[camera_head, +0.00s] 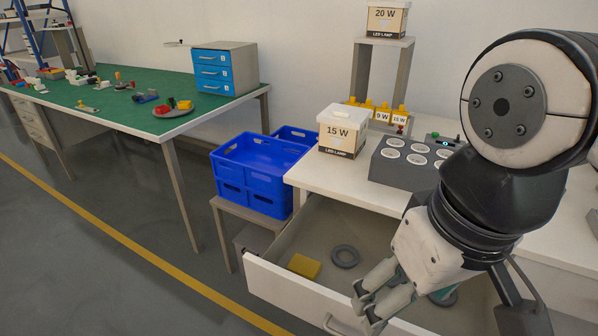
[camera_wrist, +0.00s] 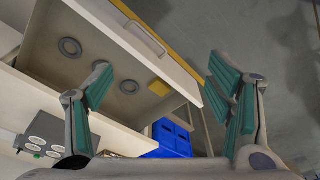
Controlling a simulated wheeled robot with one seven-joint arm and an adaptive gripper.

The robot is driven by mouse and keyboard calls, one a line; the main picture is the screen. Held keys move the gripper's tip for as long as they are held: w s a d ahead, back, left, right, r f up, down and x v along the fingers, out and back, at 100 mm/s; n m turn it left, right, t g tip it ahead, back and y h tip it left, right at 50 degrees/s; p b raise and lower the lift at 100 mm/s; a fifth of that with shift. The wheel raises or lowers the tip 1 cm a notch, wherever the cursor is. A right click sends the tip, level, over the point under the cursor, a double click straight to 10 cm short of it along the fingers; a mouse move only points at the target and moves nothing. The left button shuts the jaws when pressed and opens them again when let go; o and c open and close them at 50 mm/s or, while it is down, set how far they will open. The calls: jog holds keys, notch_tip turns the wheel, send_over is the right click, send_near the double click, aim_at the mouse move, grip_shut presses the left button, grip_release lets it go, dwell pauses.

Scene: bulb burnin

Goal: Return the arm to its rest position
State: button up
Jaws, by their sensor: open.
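My arm reaches down from the upper right in the head view. My gripper (camera_head: 366,305) is over the front of an open white drawer (camera_head: 290,287). The gripper is open. In the wrist view its two green-padded fingers (camera_wrist: 160,70) stand wide apart with nothing between them that they hold. In the drawer lie a yellow block (camera_head: 304,266) and a dark ring (camera_head: 345,256). A second ring (camera_head: 443,299) is partly hidden behind my gripper.
The white bench (camera_head: 308,178) above the drawer holds a 15 W box (camera_head: 343,131) and a grey socket panel (camera_head: 398,170). A 20 W box (camera_head: 387,18) stands on a raised shelf. Blue crates (camera_head: 253,178) stand left. Floor is clear in front of the green-topped table (camera_head: 130,106).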

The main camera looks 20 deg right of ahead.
jog(key=shift+r, duration=0.1)
notch_tip(320, 180, up, 12)
jog(key=t+p, duration=0.2)
jog(key=p, duration=0.9)
jog(key=shift+d+r, duration=0.15)
jog(key=shift+d, duration=0.05)
jog(key=shift+w, duration=0.1)
